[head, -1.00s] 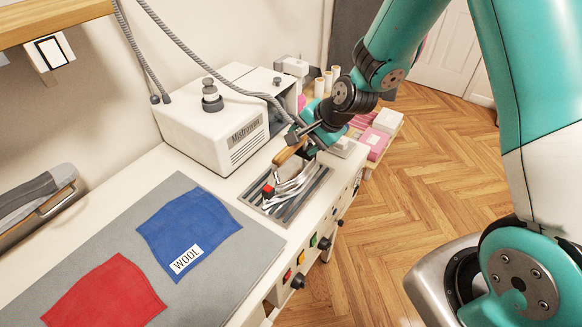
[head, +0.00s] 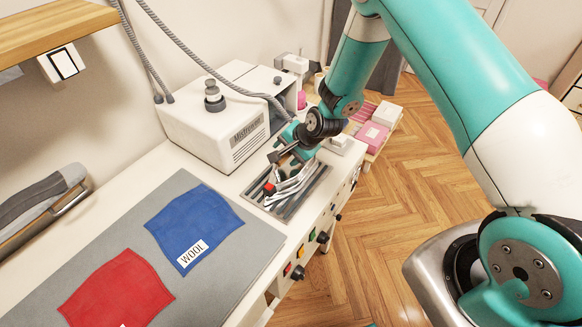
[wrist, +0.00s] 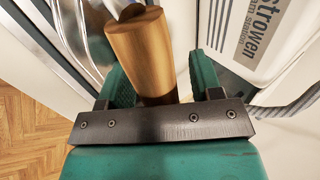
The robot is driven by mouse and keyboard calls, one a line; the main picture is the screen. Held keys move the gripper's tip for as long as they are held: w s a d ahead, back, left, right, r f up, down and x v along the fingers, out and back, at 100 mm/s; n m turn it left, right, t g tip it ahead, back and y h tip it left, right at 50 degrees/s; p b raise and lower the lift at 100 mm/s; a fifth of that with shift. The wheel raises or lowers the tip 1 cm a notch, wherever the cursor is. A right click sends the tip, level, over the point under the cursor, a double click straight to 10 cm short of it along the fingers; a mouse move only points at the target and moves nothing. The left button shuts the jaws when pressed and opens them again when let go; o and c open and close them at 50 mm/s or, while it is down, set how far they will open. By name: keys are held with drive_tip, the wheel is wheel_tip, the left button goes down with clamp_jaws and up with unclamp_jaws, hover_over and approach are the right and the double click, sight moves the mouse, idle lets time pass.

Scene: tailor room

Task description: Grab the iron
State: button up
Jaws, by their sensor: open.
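The iron (head: 291,187) has a silver metal body and rests on a ribbed metal rest (head: 259,193) set in the white worktop. Its wooden handle (wrist: 148,50) shows clearly in the wrist view, running between my two teal fingers. In the head view the handle is mostly hidden by my gripper. My gripper (head: 288,158) is open and low over the handle end of the iron; it also shows in the wrist view (wrist: 160,85), with a finger on each side of the handle. I cannot tell whether a finger touches it.
A white steam station (head: 215,115) stands close behind the iron, with grey hoses (head: 190,52) rising from it. A grey mat (head: 222,279) with blue cloth (head: 194,225) and red cloth (head: 118,291) lies left. Knobs line the worktop's front. Pink and white boxes (head: 372,136) stand beyond.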

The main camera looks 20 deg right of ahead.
clamp_jaws()
drive_tip(key=shift+s, duration=0.1)
idle(1.2)
drive_tip(key=shift+r, duration=0.1)
